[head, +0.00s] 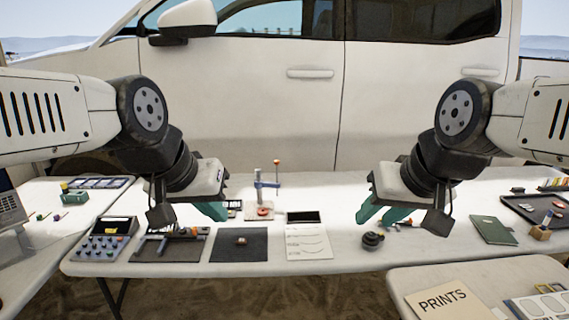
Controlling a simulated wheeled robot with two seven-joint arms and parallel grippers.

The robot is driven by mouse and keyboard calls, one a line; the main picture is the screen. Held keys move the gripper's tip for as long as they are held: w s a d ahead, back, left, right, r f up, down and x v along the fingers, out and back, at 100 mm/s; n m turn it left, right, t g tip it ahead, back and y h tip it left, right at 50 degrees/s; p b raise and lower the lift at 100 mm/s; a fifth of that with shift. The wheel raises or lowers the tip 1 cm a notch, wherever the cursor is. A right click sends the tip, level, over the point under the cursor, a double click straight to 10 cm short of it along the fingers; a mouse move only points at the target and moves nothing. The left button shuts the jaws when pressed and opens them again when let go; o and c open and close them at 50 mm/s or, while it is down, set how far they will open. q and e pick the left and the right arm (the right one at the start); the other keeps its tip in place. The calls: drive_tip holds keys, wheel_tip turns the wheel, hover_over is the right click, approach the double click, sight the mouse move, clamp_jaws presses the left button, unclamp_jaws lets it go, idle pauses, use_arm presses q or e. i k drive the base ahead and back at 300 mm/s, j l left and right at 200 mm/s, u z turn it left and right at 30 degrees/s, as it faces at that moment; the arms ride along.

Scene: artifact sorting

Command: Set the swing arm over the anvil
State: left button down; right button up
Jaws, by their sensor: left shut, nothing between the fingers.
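A small press-like stand (256,190) stands upright on the white table in the middle of the head view. Below the arm is a round red piece on a pale base (265,211); I cannot tell if this is the anvil. My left gripper (217,211), with teal fingers, is shut and empty to the left of the stand. My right gripper (381,215) is open and empty, well to the right of the stand.
A dark mat (239,258), a paper sheet (308,255) and a keypad box (106,240) lie along the front. A black round item (372,240) is below my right gripper. A green notebook (493,230) lies right. A white vehicle (250,90) stands behind the table.

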sight(271, 185)
drive_tip(key=i+j+z, duration=0.1)
drive_tip(key=i, duration=0.45)
drive_tip(key=i+j+z, duration=0.1)
drive_tip(key=i+j, duration=0.15)
drive_tip(key=i, duration=0.3)
